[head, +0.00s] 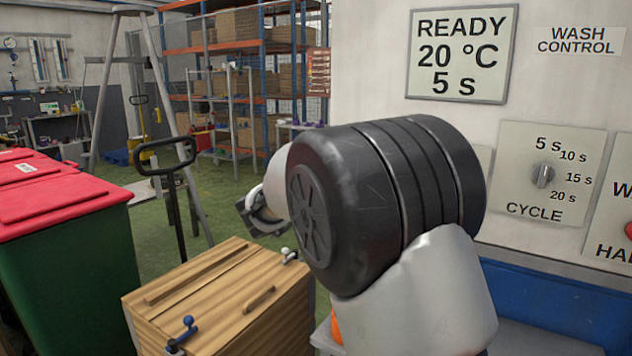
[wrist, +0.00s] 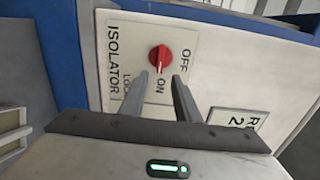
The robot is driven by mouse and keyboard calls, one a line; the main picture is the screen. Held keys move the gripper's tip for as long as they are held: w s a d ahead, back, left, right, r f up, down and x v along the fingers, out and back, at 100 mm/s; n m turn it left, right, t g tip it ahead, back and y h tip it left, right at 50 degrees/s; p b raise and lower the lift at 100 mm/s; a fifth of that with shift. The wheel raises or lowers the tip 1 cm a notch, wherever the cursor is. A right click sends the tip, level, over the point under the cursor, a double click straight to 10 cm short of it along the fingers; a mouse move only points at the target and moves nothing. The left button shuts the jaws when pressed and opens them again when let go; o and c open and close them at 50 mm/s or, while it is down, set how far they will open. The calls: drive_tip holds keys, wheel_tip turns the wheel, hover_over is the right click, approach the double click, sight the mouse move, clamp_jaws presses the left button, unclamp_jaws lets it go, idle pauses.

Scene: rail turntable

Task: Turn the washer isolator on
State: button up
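The washer isolator shows in the wrist view as a red round knob (wrist: 160,58) on a pale panel (wrist: 112,22) lettered ISOLATOR, OFF, ON and LOCK. The lettering runs sideways in this view. OFF is to the right of the knob, ON below it and LOCK at lower left. The isolator is not seen in the head view.
In the head view, a display (head: 462,55) reads READY, 20 °C, 5 s. A CYCLE dial (head: 542,176) is at right. My arm hides the middle. A wooden crate (head: 215,290) and red-lidded green bins (head: 60,270) stand at left. A blue post (wrist: 90,50) flanks the panel.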

drive_tip(key=v, duration=0.9)
drive_tip(key=shift+s+p, duration=0.2)
drive_tip(key=shift+p, duration=0.25)
drive_tip(key=shift+a, duration=0.1)
wheel_tip(320, 180, up, 6)
drive_tip(key=n+t+y, duration=0.2)
drive_tip(key=n+y, duration=0.7)
drive_tip(key=n, duration=0.1)
drive_tip(key=s+f+n+g+y, duration=0.2)
drive_tip(key=s+n+y, duration=0.2)
drive_tip(key=s+n, duration=0.3)
drive_tip(key=s+d+f+n+g+h, duration=0.1)
drive_tip(key=s+d+f+n+g, duration=0.3)
drive_tip(key=s, duration=0.5)
drive_tip(key=s+d+f+n+g+h, duration=0.1)
drive_tip(key=s+d+f+n+g, duration=0.15)
drive_tip(key=s+f, duration=0.5)
drive_tip(key=s+d+f+n+g, duration=0.2)
drive_tip(key=s+d+f, duration=0.2)
drive_tip(key=s, duration=0.6)
wheel_tip(320, 180, up, 25)
drive_tip(key=p, duration=2.5)
drive_tip(key=shift+s, duration=0.15)
